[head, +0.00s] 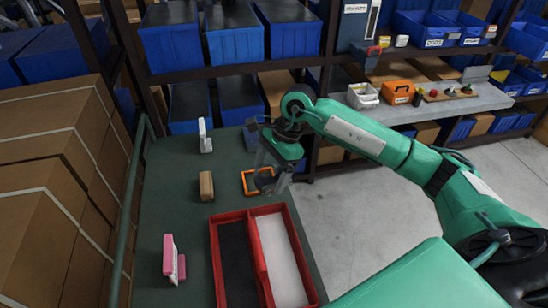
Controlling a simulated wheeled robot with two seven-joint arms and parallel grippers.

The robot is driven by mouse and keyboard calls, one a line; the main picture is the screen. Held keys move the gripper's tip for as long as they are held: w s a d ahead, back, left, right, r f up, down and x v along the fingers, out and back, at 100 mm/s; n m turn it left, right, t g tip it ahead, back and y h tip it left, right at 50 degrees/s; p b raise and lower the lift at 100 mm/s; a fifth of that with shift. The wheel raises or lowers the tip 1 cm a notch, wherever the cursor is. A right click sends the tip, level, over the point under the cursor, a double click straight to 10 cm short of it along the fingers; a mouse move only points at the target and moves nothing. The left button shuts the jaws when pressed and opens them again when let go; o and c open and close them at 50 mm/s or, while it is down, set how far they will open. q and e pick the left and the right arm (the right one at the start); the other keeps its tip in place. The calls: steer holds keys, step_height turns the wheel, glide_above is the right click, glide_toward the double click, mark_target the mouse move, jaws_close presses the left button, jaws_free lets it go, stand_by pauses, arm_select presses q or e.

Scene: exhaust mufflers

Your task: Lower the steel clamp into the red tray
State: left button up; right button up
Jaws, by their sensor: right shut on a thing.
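My right gripper (271,182) comes in from the right on a green arm and points down over the far right part of the green table. It is shut on the steel clamp (264,179), a small dark grey ring-like piece, partly hidden by the fingers. The clamp shows in front of an orange square frame (245,184); the height between them is hard to tell. The red tray (215,262) is nearer, below the gripper in the picture. It has two compartments, a black-floored left one and a white-floored right one, both looking empty. My left gripper is out of view.
Cardboard boxes (60,160) stack at the left. Shelves with blue bins (233,42) run behind.

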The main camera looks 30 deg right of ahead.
steer(key=m, duration=0.1)
steer(key=w+d+r+m+t, duration=0.1)
steer(key=m, duration=0.1)
steer(key=shift+d+p, duration=0.2)
steer(key=shift+p, duration=0.1)
steer(key=shift+w+d+f+m+t, duration=0.1)
steer(key=shift+d+f+m+t, duration=0.05)
steer(key=shift+m+t, duration=0.15)
step_height(320, 180, down, 10)
steer(key=b, duration=0.3)
steer(key=shift+b, duration=0.3)
steer(key=shift+w+a+b, duration=0.15)
steer(key=shift+a+b, duration=0.15)
steer(key=shift+a, duration=0.15)
